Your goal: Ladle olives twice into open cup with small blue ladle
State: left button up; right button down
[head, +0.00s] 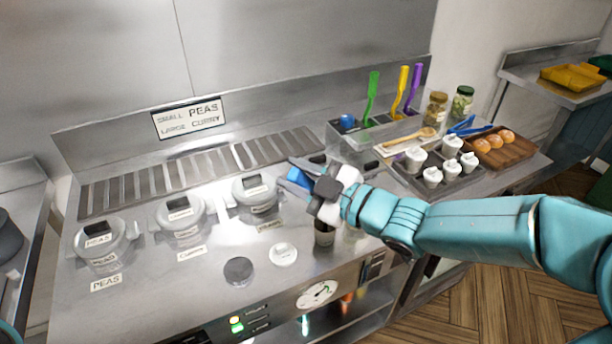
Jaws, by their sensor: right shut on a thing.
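My right gripper (300,179), its arm coming in from the right, is shut on a blue piece (296,176) that looks like the small blue ladle. It is above the counter, just right of the third lidded pot (254,190). Most of the ladle is hidden, so I cannot tell whether its bowl holds olives. A cup (323,236) stands on the counter below the gripper; its upper part is partly covered by the gripper. The third pot's front label is too small to read surely. My left gripper is out of view.
Lidded pots of peas (100,240) and curry (181,215) stand at left. A dark disc (238,271) and a white lid (283,254) lie in front. Behind right are a ladle holder (376,133), jars and a tray of lidded cups (461,179).

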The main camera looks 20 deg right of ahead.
jog(key=s+a+f+n+b, duration=0.2)
jog(key=a+f+n+b, duration=0.2)
jog(key=b, duration=1)
jog(key=s+a+f+n+b, duration=0.2)
jog(key=a+f+n+b, duration=0.2)
jog(key=f+b, duration=0.6)
jog(key=shift+s+f+n+h+b, duration=0.15)
jog(key=shift+s+n+h+b, duration=0.4)
jog(key=shift+b, duration=2.15)
jog(key=shift+w+y, duration=0.2)
jog(key=shift+y, duration=0.15)
